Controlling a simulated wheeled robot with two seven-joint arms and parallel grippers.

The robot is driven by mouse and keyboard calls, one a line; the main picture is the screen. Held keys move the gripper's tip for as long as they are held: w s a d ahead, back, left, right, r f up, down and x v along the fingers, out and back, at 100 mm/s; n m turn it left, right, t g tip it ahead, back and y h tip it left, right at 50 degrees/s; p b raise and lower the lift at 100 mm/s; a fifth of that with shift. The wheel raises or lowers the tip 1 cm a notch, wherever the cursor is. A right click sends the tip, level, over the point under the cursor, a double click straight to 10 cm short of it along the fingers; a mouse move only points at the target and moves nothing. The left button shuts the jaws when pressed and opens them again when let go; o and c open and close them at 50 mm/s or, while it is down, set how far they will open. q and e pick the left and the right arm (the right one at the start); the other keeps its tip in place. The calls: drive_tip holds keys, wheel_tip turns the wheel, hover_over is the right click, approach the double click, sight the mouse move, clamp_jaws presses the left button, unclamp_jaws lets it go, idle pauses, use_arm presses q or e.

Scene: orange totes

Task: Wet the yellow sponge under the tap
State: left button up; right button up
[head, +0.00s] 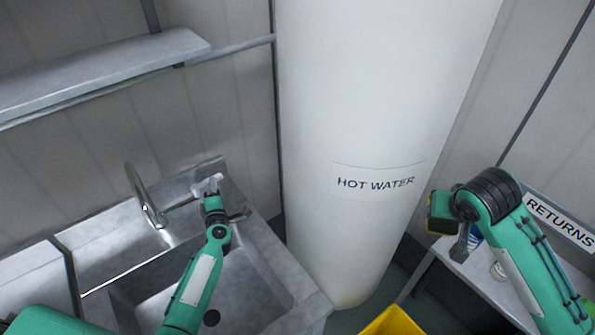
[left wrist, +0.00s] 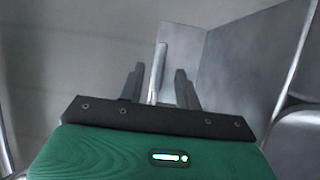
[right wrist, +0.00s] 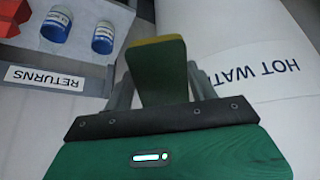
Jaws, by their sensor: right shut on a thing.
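The sponge (head: 441,213), dark green with a yellow side, is held up in front of the right-hand wall, away from the sink. My right gripper (head: 458,222) is shut on it; the sponge (right wrist: 158,72) stands up between the fingers in the right wrist view. The curved metal tap (head: 143,194) rises at the back of the sink (head: 262,262). My left gripper (head: 226,208) is at the back right of the sink, right of the spout. Its fingers are apart, with a thin metal lever (left wrist: 158,70) between them. I cannot tell whether they touch it.
A large white hot water cylinder (head: 375,120) stands between my two grippers. A shelf (head: 100,72) is on the wall at upper left. A returns bench (head: 470,272) with blue-and-white tubs (right wrist: 56,27) is at right. A yellow container (head: 390,322) is at the bottom.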

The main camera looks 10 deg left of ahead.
use_arm(q)
drive_tip(key=shift+x, duration=1.5)
drive_tip(key=shift+s, duration=0.1)
clamp_jaws()
